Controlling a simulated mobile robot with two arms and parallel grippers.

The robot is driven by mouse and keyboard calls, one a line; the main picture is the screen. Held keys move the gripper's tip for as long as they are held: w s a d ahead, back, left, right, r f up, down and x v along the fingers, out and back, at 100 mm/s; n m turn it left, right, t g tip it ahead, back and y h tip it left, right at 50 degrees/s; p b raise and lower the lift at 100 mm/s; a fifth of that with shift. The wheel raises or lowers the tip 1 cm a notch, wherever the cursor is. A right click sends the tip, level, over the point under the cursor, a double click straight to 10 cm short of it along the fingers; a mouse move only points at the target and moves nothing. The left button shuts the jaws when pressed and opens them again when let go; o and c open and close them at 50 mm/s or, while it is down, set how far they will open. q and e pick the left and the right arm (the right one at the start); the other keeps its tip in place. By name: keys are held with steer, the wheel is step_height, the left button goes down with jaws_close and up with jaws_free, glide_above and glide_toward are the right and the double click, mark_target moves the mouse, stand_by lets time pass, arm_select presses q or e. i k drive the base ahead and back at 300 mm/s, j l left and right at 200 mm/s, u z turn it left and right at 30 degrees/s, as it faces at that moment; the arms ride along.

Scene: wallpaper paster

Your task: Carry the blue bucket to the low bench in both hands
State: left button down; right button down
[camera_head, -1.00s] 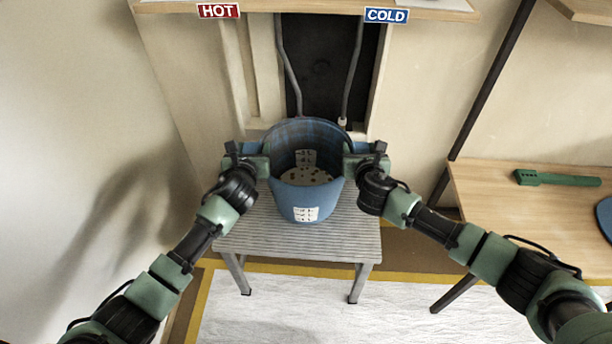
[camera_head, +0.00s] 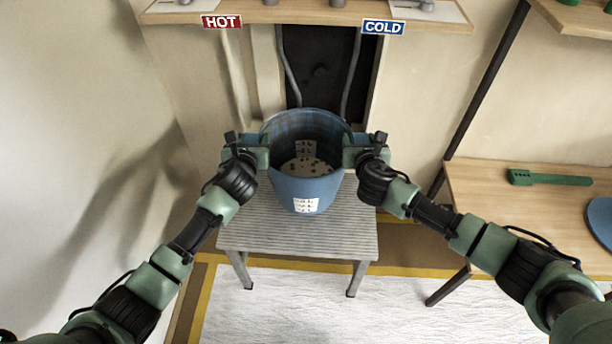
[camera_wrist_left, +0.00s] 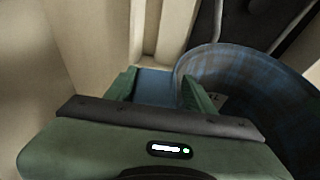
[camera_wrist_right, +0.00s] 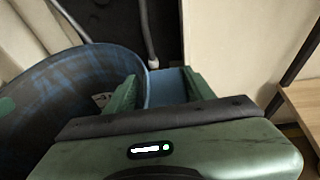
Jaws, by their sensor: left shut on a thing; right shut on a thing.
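My right gripper (camera_head: 354,151) is shut on the matching lug at the right side, also seen in the right wrist view (camera_wrist_right: 166,86). The bucket appears raised above a grey slatted stand (camera_head: 300,240); its underside is hidden.
A wooden worktop (camera_head: 520,205) at the right holds a green tool (camera_head: 550,178) and a blue round thing (camera_head: 601,220). A shelf (camera_head: 300,14) with HOT (camera_head: 222,21) and COLD (camera_head: 383,27) signs is at the back. Clear pale floor (camera_head: 320,305) lies in front.

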mark_target(514, 227)
steer(key=z, duration=1)
steer(key=i+l+z, duration=0.15)
steer(key=z, duration=0.15)
steer(key=i+z, duration=0.35)
steer(key=i, duration=0.15)
